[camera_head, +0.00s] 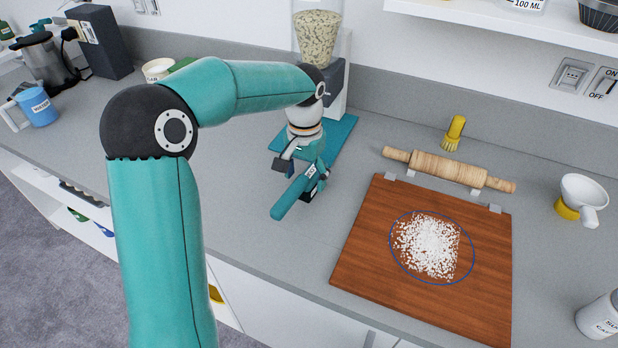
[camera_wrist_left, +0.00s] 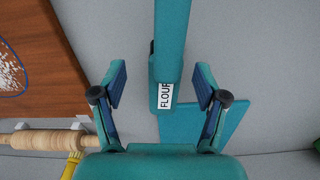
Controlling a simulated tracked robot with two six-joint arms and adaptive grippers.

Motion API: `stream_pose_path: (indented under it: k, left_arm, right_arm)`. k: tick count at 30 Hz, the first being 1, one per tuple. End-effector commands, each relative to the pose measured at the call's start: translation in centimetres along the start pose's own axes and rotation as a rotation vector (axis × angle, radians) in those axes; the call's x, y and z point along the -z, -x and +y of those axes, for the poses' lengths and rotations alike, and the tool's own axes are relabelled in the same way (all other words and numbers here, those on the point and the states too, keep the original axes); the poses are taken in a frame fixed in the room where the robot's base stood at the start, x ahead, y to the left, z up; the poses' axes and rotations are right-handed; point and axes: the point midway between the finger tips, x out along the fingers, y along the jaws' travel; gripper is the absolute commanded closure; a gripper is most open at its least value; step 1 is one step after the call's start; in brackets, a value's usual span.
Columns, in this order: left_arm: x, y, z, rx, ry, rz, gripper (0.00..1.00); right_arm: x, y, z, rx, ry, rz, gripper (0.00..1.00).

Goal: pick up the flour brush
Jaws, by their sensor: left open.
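The flour brush (camera_head: 290,197) is a teal bar with a white label and a dark edge, lying on the grey counter left of the wooden board. In the left wrist view the flour brush (camera_wrist_left: 173,35) runs down from the top edge, and its "FLOUR" label shows near the middle. My left gripper (camera_head: 302,168) is over the labelled end of the brush. In the left wrist view my left gripper (camera_wrist_left: 160,82) is open, one finger on each side of the labelled end, with gaps between. Whether the fingertips reach down to brush height is unclear. My right gripper is not in view.
A teal base plate (camera_head: 344,140) under a grain dispenser (camera_head: 318,38) is just behind the brush. Right of it are a wooden board (camera_head: 365,235) with white flour, a rolling pin (camera_head: 450,168) and a yellow brush (camera_head: 455,130). Counter in front of the brush is clear.

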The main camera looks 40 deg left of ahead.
Motion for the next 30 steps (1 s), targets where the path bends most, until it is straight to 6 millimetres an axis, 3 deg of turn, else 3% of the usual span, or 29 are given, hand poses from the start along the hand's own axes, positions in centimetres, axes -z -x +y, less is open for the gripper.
stream_pose_path:
  k: [12, 20, 30]
  left_arm:
    - [0.0, -4.8, -0.7, 0.0, -0.001, -0.003, 0.27]
    - [0.0, -5.0, -0.7, 0.0, -0.001, 0.0, 0.29]
    - [0.0, -5.0, -0.7, 0.0, -0.001, 0.0, 0.85]
  right_arm:
    - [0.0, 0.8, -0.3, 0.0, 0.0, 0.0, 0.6]
    - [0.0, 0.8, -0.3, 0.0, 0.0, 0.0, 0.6]
    - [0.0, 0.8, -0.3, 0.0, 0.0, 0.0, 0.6]
